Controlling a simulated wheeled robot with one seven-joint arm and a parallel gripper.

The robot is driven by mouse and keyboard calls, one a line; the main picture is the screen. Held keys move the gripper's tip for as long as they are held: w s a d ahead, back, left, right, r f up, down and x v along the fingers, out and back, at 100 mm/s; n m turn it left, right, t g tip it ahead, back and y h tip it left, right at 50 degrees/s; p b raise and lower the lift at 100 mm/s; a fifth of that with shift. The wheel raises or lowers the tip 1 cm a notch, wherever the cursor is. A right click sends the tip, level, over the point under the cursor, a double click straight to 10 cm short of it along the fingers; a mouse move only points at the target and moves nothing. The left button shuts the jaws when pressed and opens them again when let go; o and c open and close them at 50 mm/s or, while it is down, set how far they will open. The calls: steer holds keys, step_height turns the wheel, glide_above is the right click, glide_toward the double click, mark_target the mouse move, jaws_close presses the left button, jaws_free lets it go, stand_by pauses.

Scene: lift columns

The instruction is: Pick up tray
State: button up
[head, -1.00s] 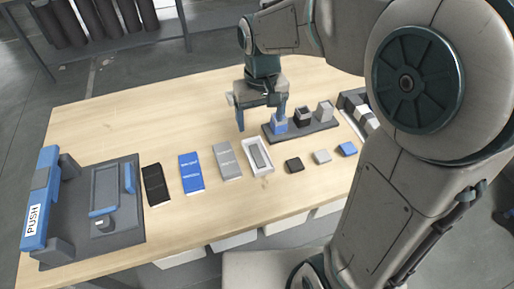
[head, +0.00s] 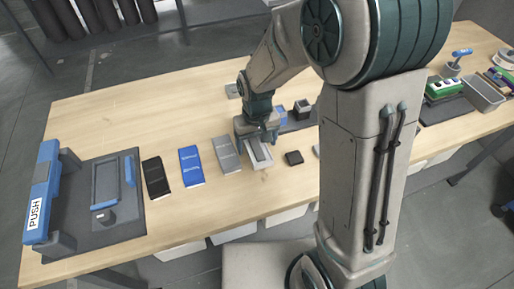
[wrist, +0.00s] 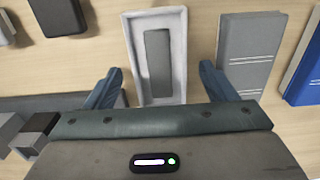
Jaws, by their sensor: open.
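The tray is a small white open box (head: 262,164) with a grey flat insert in it, on the wooden table. In the wrist view the tray (wrist: 136,30) lies between and just beyond my fingers, with its grey insert (wrist: 158,60) in the middle. My gripper (head: 254,137) is low over the tray's far end, open and empty. In the wrist view my gripper (wrist: 160,88) has one blue-grey finger on each side of the tray, with gaps. Whether the fingers reach down to the tray's walls I cannot tell.
A grey box (head: 226,155), a blue box (head: 191,166) and a black box (head: 156,178) lie left of the tray. A small black block (head: 294,158) lies to the right. My arm hides the table's middle right.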

steer(key=shift+f, duration=0.3)
steer(key=c, duration=1.1)
steer(key=shift+r, duration=0.1)
